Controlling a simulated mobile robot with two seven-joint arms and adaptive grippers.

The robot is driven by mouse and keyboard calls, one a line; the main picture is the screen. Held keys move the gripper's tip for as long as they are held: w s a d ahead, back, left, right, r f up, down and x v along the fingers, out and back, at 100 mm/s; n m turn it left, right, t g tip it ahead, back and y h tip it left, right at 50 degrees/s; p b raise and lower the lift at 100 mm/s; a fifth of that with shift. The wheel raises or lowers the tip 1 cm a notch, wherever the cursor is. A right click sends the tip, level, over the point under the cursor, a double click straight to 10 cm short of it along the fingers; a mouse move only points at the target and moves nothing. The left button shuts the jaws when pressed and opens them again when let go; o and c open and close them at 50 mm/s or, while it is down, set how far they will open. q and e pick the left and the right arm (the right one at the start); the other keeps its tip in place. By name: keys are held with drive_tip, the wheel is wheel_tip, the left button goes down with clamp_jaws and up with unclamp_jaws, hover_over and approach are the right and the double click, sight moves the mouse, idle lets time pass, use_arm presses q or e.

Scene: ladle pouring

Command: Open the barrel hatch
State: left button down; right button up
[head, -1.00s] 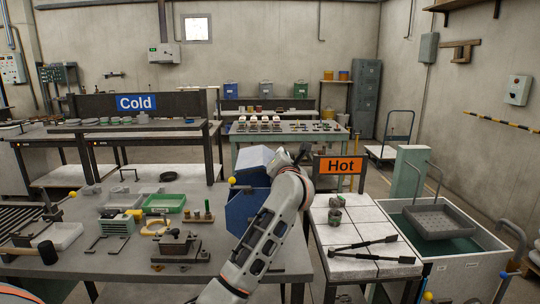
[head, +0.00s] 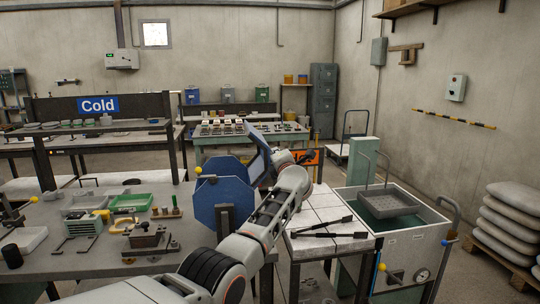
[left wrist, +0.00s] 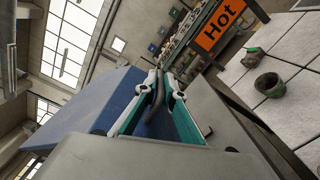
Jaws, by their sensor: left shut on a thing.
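In the left wrist view the blue hatch panel (left wrist: 85,105) fills the left of the picture. My left gripper (left wrist: 158,88) is shut on the dark hatch handle (left wrist: 154,108), which lies between its teal-lined fingers. In the head view the fingers are mostly hidden beside the panel. My right gripper is not in view.
The white-topped Hot table (head: 318,212) stands close right of the barrel, with black tongs (head: 325,229) on it. A grey tank (head: 418,222) stands farther right. Moulds, a green tray (head: 130,203) and a vice-like tool (head: 147,236) crowd the bench on the left.

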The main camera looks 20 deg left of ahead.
use_arm(q)
drive_tip(key=f+m, duration=0.1)
drive_tip(key=d+f+m+b, duration=0.1)
drive_tip(key=w+d+f+m, duration=0.1)
drive_tip(key=f, duration=0.1)
drive_tip(key=shift+w+b, duration=0.1)
drive_tip(key=shift+b, duration=0.25)
idle(0.3)
drive_tip(key=c, duration=2.2)
unclamp_jaws()
drive_tip(key=shift+a, duration=0.1)
drive_tip(key=shift+o, duration=0.2)
drive_tip(key=shift+r, duration=0.2)
